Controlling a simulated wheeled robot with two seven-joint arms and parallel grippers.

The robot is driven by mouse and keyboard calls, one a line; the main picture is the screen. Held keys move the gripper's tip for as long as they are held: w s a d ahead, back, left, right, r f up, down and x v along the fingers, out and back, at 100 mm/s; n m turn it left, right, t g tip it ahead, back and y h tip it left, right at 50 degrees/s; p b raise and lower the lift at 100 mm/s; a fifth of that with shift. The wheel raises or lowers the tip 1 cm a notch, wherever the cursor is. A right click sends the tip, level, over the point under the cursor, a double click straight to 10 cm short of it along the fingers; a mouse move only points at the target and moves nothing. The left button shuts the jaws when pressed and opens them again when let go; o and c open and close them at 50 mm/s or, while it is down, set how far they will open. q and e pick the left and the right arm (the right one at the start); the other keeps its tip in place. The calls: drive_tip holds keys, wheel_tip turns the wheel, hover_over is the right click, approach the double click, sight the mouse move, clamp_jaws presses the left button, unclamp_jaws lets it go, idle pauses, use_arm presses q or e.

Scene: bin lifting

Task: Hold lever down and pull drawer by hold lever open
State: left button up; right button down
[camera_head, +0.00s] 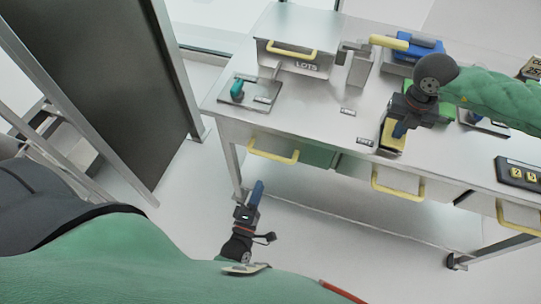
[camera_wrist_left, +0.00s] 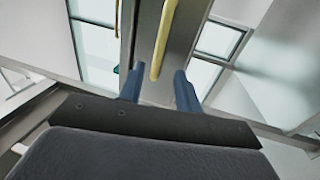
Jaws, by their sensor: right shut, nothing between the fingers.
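The left drawer's yellow handle (camera_head: 272,150) is on the front of the metal table. My left gripper (camera_head: 257,192) is below this handle, apart from it. In the left wrist view its blue fingers (camera_wrist_left: 158,88) are spread, with a yellow handle (camera_wrist_left: 163,40) beyond the gap. My right gripper (camera_head: 399,130) is shut and points down by the table's front edge, over a yellow piece (camera_head: 392,138); I cannot tell whether they touch. A lever with a yellow grip (camera_head: 390,43) stands farther back, and a teal-knobbed lever (camera_head: 237,89) stands on a plate at the left. Which is the hold lever is unclear.
A metal box (camera_head: 298,45) with a yellow handle stands at the table's back left. A blue item (camera_head: 418,47) is behind my right arm. More drawer handles (camera_head: 397,186) line the front. A dark panel (camera_head: 100,70) stands left. The floor below the table looks clear.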

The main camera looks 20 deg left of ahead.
sight(270, 156)
use_arm(q)
drive_tip(key=w, duration=0.4)
drive_tip(key=w+r, duration=0.1)
drive_tip(key=w, duration=0.2)
drive_tip(key=w+r, duration=0.1)
drive_tip(key=w, duration=0.3)
drive_tip(key=shift+w+r, duration=0.1)
drive_tip(key=shift+w, duration=0.25)
drive_tip(key=shift+s, duration=0.1)
clamp_jaws()
